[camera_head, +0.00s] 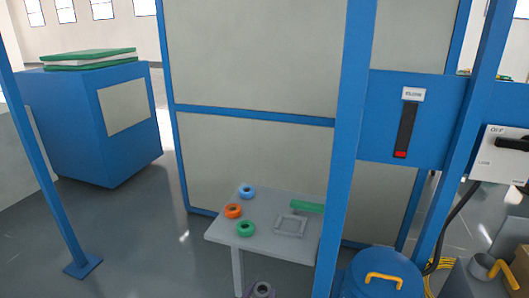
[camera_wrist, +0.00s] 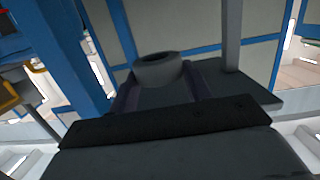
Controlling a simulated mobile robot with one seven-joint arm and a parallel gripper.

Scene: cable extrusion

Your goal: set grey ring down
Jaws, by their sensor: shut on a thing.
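The grey ring (camera_wrist: 157,68) is between the two dark purple fingers of my gripper (camera_wrist: 160,84) in the wrist view. The fingers are shut on it, and its open end shows. In the head view my gripper (camera_head: 262,294) is at the bottom edge with the grey ring (camera_head: 263,287) on it, mostly cut off by the frame. It is in front of the small grey table (camera_head: 262,240), and the ring appears apart from the tabletop.
A blue ring (camera_head: 247,191), an orange ring (camera_head: 233,211) and a green ring (camera_head: 246,229) lie along the table's left side. A grey square frame (camera_head: 290,226) and a green block (camera_head: 307,207) are to the right. A blue post (camera_head: 343,150) stands close by the table's right side.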

